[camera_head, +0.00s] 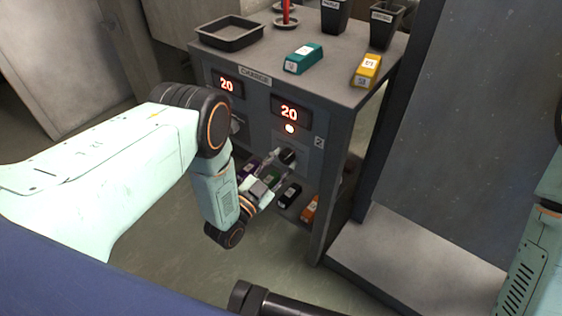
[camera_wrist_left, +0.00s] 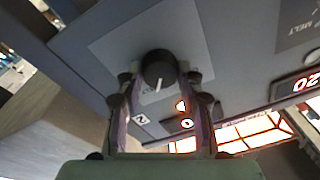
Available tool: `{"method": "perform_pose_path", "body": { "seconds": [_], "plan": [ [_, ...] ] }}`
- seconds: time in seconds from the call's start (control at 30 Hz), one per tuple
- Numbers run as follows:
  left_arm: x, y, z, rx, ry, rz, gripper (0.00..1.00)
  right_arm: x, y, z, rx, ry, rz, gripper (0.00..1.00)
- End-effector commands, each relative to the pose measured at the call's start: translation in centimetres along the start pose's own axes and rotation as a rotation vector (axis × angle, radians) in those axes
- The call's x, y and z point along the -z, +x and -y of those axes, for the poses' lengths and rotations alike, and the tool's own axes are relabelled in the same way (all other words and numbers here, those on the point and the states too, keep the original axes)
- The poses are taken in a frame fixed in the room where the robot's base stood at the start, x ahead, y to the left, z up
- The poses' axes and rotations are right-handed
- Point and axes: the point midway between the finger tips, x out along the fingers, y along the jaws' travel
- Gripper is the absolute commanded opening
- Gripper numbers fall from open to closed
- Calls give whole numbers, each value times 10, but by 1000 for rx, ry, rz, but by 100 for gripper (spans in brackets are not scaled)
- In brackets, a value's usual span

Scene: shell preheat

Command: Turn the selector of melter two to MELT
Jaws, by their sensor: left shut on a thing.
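The selector of melter two (camera_head: 287,156) is a round black knob on the cabinet's grey front, below a red 20 display (camera_head: 290,112) and a lit orange lamp (camera_head: 289,128). A small plate marked 2 (camera_head: 319,142) is beside it. My left gripper (camera_head: 280,160) is shut on the selector. In the left wrist view, the knob (camera_wrist_left: 158,66) sits between the fingertips and its white pointer mark points down the picture. Lettering near the knob is partly hidden by the fingers, so I cannot tell its position.
A dark tray (camera_head: 230,44), a teal block (camera_head: 303,58), a yellow block (camera_head: 367,70) and black cups (camera_head: 386,24) stand on the cabinet top. Several coloured blocks, including an orange one (camera_head: 310,208), lie on the shelf below the panel. Another 20 display (camera_head: 228,85) is at left.

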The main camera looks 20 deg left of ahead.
Motion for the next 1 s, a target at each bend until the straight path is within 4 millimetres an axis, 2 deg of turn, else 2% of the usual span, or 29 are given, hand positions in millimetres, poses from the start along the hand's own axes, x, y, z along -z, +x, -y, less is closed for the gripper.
{"method": "perform_pose_path", "body": {
  "seconds": [0.33, 0.9, 0.93, 1.0],
  "plan": [
    [-1, -1, 0, -15, 139, -6, 6, 0, -4, 0, 0, 0, 0, 0],
    [-2, -1, 0, -18, 166, -7, 6, 0, -4, 0, 0, 0, 0, 0],
    [-2, -1, 0, -18, 166, -7, 39, 0, -4, 0, 0, 0, 0, 0],
    [-1, -1, 0, -18, 166, -8, 45, 0, -4, 0, 0, 0, 0, 0]
  ]
}}
